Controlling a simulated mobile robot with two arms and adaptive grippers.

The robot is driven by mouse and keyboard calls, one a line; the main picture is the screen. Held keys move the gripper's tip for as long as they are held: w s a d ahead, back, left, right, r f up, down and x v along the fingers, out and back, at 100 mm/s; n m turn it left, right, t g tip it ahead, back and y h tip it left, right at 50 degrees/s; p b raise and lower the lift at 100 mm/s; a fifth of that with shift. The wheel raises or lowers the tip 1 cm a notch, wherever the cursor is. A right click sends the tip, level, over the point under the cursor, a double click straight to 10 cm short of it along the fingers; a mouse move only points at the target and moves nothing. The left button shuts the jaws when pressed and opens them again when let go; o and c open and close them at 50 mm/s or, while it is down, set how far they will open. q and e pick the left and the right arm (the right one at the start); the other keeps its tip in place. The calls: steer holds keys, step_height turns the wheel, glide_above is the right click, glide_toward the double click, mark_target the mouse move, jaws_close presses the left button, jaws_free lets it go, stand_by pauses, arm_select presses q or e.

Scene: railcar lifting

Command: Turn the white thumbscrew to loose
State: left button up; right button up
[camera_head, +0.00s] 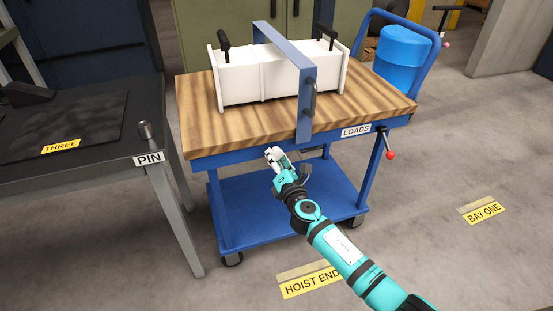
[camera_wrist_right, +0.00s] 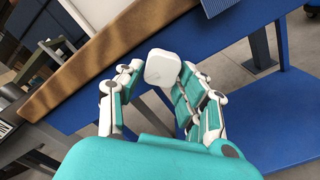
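A white, rounded-square knob, which looks like the white thumbscrew (camera_wrist_right: 163,67), shows in the right wrist view between my fingertips, below the wooden table edge. My right gripper (camera_wrist_right: 150,75) has a finger on each side of it. The right finger overlaps or touches the knob, and a small gap shows at the left fingertip. In the head view my right gripper (camera_head: 277,160) is at the front of the blue cart, just under its top, and largely hides the knob. My left gripper is in neither view.
The cart (camera_head: 222,155) carries a white box (camera_head: 240,82) under a blue strap frame (camera_head: 305,105). A red-knobbed lever (camera_head: 389,154) hangs at its right front corner. A dark table (camera_head: 95,150) with a PIN label stands left.

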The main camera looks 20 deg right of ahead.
steer(key=shift+o, duration=1.3)
steer(key=shift+s, duration=0.1)
steer(key=s, duration=1.1)
steer(key=shift+s+d, duration=0.25)
steer(key=shift+s, duration=0.15)
